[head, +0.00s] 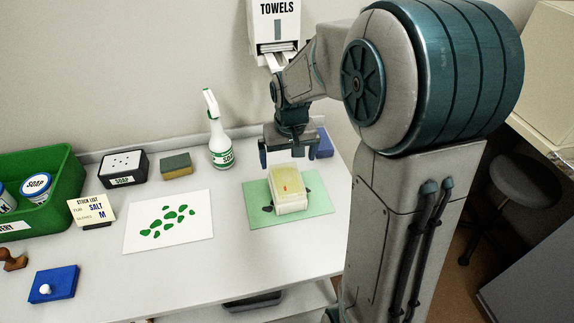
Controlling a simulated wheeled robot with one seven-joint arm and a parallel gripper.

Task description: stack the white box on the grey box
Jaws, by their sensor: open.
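A pale, off-white box with a yellowish see-through top and a small red mark (290,190) sits upright on a green mat (259,216) at the right of the bench. I cannot tell whether its lower part is a separate box. No plainly grey box shows on the bench. A dark box with a white dotted top and a soap label (124,171) stands at the back left. My gripper (281,154) is open and empty, fingers down, above and behind the pale box. It looks apart from the box.
A white spray bottle (219,142) and a sponge (176,165) stand near the back wall. A blue block (324,143) is behind my gripper. A white sheet with green blobs (168,220) lies left of the mat. A green crate (62,172) fills the left end.

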